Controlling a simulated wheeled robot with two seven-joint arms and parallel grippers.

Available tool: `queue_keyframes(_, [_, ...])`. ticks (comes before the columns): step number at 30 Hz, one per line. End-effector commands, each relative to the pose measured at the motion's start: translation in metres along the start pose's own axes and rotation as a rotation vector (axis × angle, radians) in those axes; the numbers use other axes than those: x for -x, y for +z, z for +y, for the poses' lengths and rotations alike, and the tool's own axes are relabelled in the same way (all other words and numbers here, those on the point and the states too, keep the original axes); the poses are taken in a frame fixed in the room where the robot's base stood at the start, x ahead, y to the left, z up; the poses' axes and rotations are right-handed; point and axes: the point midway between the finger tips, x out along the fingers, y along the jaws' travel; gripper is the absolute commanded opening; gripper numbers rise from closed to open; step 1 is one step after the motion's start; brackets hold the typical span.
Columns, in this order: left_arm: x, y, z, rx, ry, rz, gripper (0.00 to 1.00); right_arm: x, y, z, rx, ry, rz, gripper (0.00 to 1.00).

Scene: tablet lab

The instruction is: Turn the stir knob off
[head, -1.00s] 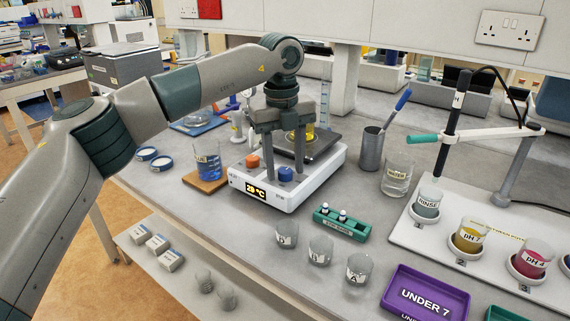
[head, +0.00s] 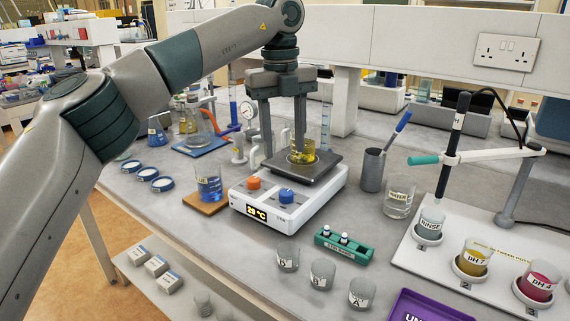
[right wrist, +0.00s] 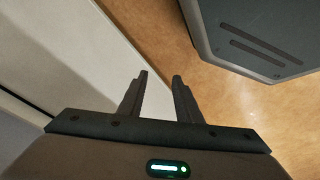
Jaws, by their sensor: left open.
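The white hotplate stirrer (head: 290,210) stands on the bench in the head view. Its front has an orange knob (head: 254,183), a blue knob (head: 287,194) and a lit display. I cannot read which knob is for stirring, nor their pointer positions. A beaker of yellow liquid (head: 303,153) stands on its dark top plate. My left gripper (head: 283,153) is open, fingers pointing down, above and behind the knobs, near the beaker; one finger overlaps the beaker in the picture. My right gripper (right wrist: 159,82) shows in the right wrist view, fingers apart and empty.
A blue-liquid beaker (head: 208,185) on a wooden board stands left of the stirrer. A green vial rack (head: 343,246) and several empty beakers stand in front. A metal cup with a blue-handled tool (head: 373,170) and a water beaker (head: 399,198) stand to the right.

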Motion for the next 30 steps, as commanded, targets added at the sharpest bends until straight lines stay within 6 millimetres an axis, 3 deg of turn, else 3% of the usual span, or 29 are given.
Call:
queue_keyframes(6, [0.041, 0.000, -0.001, 0.001, -0.002, -0.002, 0.44, -0.002, 0.003, 0.000, -0.001, 0.000, -0.001, 0.31])
queue_keyframes(12, [0.059, 0.000, -0.001, 0.000, -0.001, -0.001, 0.44, -0.011, 0.009, 0.000, -0.001, -0.001, -0.011, 0.31])
queue_keyframes(30, [0.063, 0.000, 0.000, 0.000, -0.001, -0.001, 0.44, -0.011, 0.004, 0.000, 0.000, 0.000, -0.002, 0.31])
